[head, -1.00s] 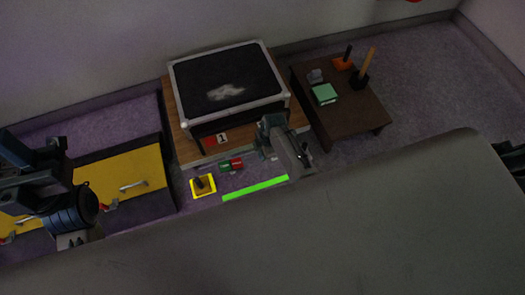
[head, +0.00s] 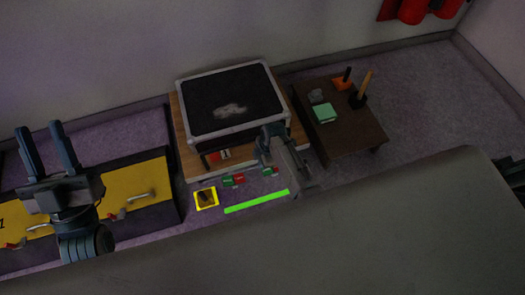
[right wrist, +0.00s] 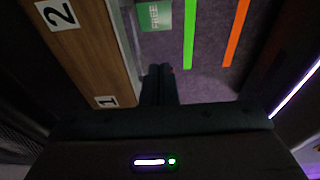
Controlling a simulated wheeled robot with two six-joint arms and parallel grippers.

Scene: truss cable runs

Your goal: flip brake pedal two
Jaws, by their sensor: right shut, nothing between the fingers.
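I cannot make out a brake pedal clearly. In the head view, small red and green markers (head: 233,180) (head: 268,171) lie at the front edge of the wooden base (head: 187,150) under a black case. In the right wrist view, the base's wooden face carries labels 1 (right wrist: 106,101) and 2 (right wrist: 59,14), beside a green FREE plate (right wrist: 154,15). My right gripper (right wrist: 160,70) is shut and empty, its tips beside the wooden face, near label 1. In the head view my right gripper (head: 271,138) hides part of the base. My left gripper (head: 47,145) is open and empty.
A black case (head: 230,100) tops the base. A yellow square (head: 206,198) with a dark object and a green strip (head: 257,201) are on the floor in front. A yellow-black cabinet (head: 85,193) is left, a dark table (head: 345,140) right. An orange strip (right wrist: 236,33) shows too.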

